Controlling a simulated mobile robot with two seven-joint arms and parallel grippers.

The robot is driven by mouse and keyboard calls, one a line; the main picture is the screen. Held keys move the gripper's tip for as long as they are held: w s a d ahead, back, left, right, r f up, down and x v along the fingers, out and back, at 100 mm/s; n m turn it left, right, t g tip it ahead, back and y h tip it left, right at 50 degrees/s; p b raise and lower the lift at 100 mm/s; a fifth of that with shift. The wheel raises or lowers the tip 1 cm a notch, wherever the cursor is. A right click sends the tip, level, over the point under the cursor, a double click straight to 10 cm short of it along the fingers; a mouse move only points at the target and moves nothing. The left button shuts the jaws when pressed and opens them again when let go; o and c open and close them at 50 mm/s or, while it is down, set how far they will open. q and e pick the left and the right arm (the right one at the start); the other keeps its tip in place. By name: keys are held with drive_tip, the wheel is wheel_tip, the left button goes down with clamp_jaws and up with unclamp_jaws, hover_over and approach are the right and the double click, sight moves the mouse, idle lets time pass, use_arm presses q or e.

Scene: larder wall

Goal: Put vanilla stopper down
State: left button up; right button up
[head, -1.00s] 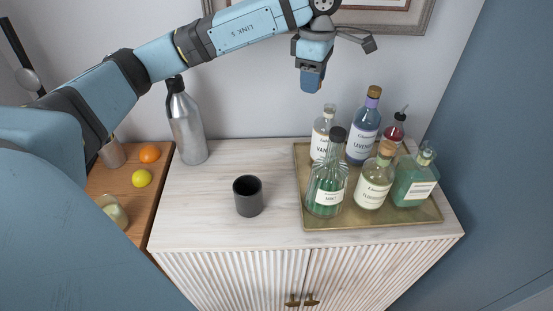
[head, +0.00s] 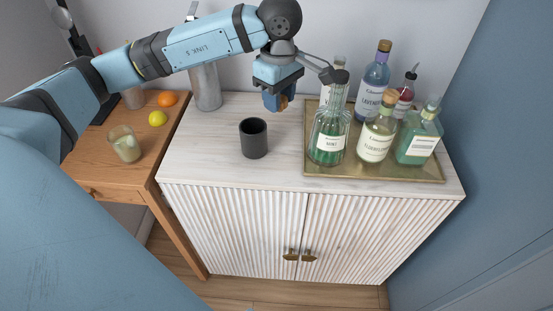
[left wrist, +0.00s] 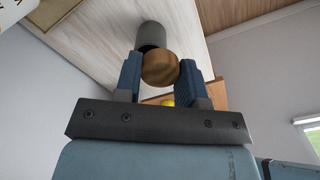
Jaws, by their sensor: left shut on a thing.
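My left gripper (head: 277,101) is shut on a round brown wooden stopper, the vanilla stopper (left wrist: 160,68), which shows between the blue fingertips in the left wrist view. In the head view the gripper points down over the back middle of the pale cabinet top (head: 205,150), behind and right of the dark grey cup. Only a small brown part of the stopper shows there, and I cannot tell its height above the top. The vanilla bottle (head: 340,63) is mostly hidden behind the green mint bottle (head: 328,140); its mouth looks uncovered. My right gripper is not in view.
A dark grey cup (head: 253,139) stands left of the brass tray (head: 375,173), which holds several bottles. A steel bottle (head: 207,87) stands at the back left. The cabinet top is bare around the cup. A wooden side table with fruit and a glass stands left.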

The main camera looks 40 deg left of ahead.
sight(278, 168)
use_arm(q)
wheel_tip(278, 168, down, 20)
drive_tip(key=shift+r+p, duration=0.15)
drive_tip(key=shift+p, duration=0.4)
drive_tip(key=o, duration=0.5)
drive_tip(key=shift+f, duration=0.2)
drive_tip(key=shift+c, duration=0.2)
drive_tip(key=o, duration=0.4)
drive_tip(key=shift+r, duration=0.1)
drive_tip(key=shift+r, duration=0.1)
